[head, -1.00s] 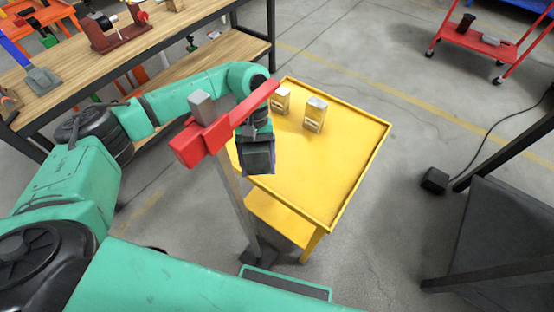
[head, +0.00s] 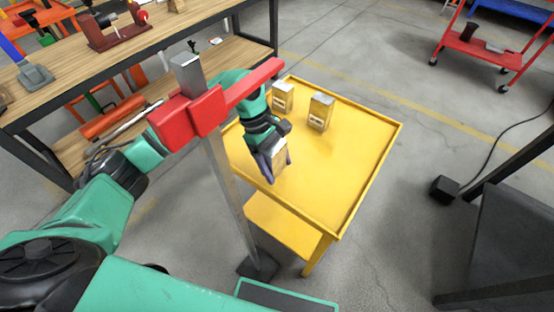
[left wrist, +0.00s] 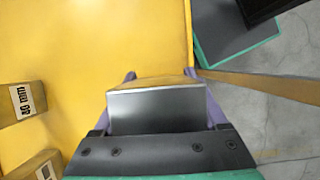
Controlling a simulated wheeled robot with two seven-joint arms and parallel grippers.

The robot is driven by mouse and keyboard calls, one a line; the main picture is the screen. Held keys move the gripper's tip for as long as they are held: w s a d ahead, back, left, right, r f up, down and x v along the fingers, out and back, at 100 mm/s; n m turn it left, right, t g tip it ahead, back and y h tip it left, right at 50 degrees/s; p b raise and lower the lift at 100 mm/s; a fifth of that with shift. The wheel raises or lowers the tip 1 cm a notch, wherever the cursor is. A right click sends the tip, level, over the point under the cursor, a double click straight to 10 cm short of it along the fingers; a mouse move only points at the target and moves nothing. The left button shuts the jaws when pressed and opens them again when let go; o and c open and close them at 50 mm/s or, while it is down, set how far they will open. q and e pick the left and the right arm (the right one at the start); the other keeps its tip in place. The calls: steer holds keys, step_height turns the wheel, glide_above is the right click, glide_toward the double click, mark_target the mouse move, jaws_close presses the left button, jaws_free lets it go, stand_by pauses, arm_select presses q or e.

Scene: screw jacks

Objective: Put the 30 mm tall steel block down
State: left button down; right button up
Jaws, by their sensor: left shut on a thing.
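My left gripper (head: 272,172) is shut on a block (head: 280,157) with a grey metal top and tan sides. In the left wrist view, the held block (left wrist: 155,110) sits between the two purple fingers, its grey face toward the camera. The gripper is over the near left part of the yellow cart top (head: 335,165). I cannot tell whether the block touches the cart, and no label on it can be read. My right gripper is not in view.
Two similar blocks stand farther back on the cart, one left (head: 283,98) and one right (head: 320,112). One in the left wrist view reads 40 mm (left wrist: 22,101). A steel post with a red arm (head: 205,112) stands left of the cart. The cart's right side is clear.

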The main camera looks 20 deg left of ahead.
mark_target(277, 172)
arm_select(q)
steer(key=shift+f, duration=0.9)
steer(key=shift+f+b, duration=0.6)
steer(key=shift+b, duration=0.25)
steer(key=shift+c, duration=0.2)
jaws_free()
steer(key=shift+o, duration=0.2)
steer(key=shift+d, duration=0.1)
steer(key=shift+s+f, duration=0.1)
steer(key=shift+f, duration=0.05)
steer(key=v, duration=1.2)
steer(key=shift+b, duration=0.3)
